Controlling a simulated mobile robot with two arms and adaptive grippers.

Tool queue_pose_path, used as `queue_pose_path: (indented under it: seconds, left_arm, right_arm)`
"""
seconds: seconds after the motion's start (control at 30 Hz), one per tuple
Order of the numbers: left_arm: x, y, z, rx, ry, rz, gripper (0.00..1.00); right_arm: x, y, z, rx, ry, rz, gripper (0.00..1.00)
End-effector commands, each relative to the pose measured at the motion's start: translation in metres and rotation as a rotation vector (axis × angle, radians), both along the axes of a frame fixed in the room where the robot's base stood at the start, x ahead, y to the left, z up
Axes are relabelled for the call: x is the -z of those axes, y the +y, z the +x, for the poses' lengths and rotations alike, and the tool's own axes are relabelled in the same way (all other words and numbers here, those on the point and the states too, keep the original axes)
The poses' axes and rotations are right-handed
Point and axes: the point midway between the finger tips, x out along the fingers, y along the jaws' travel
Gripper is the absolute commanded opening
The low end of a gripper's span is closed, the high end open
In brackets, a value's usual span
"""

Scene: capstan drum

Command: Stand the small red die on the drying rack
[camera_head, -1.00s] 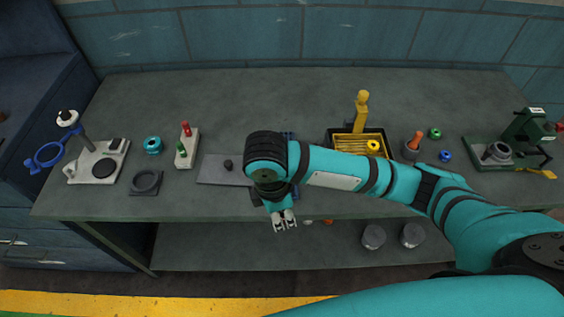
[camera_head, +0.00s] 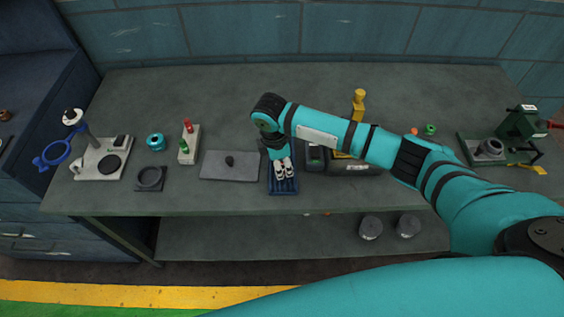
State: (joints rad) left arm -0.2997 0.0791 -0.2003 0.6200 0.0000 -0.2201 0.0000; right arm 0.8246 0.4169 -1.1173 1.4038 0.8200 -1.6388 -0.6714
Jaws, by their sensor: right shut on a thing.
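My right gripper (camera_head: 283,170) reaches down over a blue slotted rack (camera_head: 284,189), which looks like the drying rack. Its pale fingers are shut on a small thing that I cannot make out. I cannot tell whether that thing touches the rack. I see no clear small red die; it may be the thing in the fingers. A red-topped peg (camera_head: 187,126) stands in a pale block at the left, but I cannot tell that it is a die. My left gripper is not in view.
Left of the rack lies a grey plate (camera_head: 229,166) with a dark knob. A black box (camera_head: 355,167) stands to the right, partly behind my arm. A green machine (camera_head: 524,130) is at the far right. The back middle of the bench (camera_head: 220,88) is clear.

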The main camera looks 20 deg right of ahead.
Motion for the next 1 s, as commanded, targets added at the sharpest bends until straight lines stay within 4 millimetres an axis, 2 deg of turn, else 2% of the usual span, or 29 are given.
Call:
queue_pose_path:
  seconds: [0.37,0.4,0.57,0.83,1.0]
  left_arm:
    - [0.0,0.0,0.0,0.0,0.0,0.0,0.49]
    - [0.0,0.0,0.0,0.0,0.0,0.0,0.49]
    - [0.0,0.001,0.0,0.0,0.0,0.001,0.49]
    - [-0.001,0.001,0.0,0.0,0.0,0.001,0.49]
    - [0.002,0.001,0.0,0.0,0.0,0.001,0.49]
  right_arm:
    - [0.006,0.0,0.0,0.0,0.0,0.001,0.0]
    - [0.006,0.0,0.0,0.001,0.0,0.001,0.34]
    - [0.006,0.0,0.0,0.001,0.0,0.0,0.55]
    - [0.005,0.0,0.0,0.001,0.0,0.0,0.55]
    - [-0.01,0.002,0.001,0.001,-0.002,0.003,0.55]
